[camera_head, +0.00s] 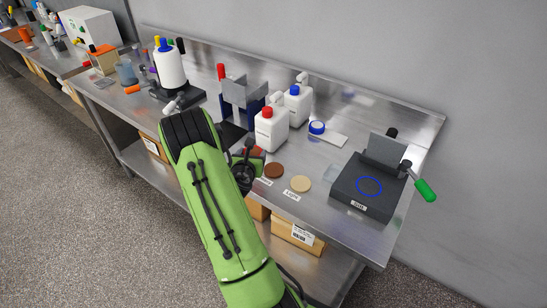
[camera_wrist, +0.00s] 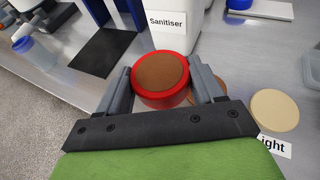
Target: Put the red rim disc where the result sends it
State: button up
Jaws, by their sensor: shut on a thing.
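The red rim disc (camera_wrist: 161,76) has a brown top face and a red edge. In the wrist view my gripper (camera_wrist: 161,88) is shut on it, one grey finger at each side. In the head view only a bit of its red edge (camera_head: 259,152) shows beside my gripper (camera_head: 246,165), above the front of the bench. A flat brown disc (camera_head: 274,171) and a flat beige disc (camera_head: 300,185) lie just right of my gripper, each by a small label. The beige disc's label (camera_wrist: 273,145) partly reads "ight"; the brown disc's label is too small to read.
A dark device (camera_head: 367,187) with a blue ring and a green-handled lever (camera_head: 425,190) stands at the right. White bottles (camera_head: 271,128), one labelled Sanitiser, and a blue stand (camera_head: 236,110) stand behind my gripper. Boxes (camera_head: 294,235) sit on the shelf below. Bench (camera_head: 330,215) is clear between discs and device.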

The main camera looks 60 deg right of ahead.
notch_tip(320, 180, up, 3)
jog(key=m+g+p, duration=0.1)
send_over(273, 172)
jog(key=shift+h, duration=0.3)
notch_tip(273, 172, down, 10)
jog(key=b, duration=0.3)
jog(key=shift+f, duration=0.2)
jog(key=shift+r, duration=0.1)
jog(key=o, duration=1.2)
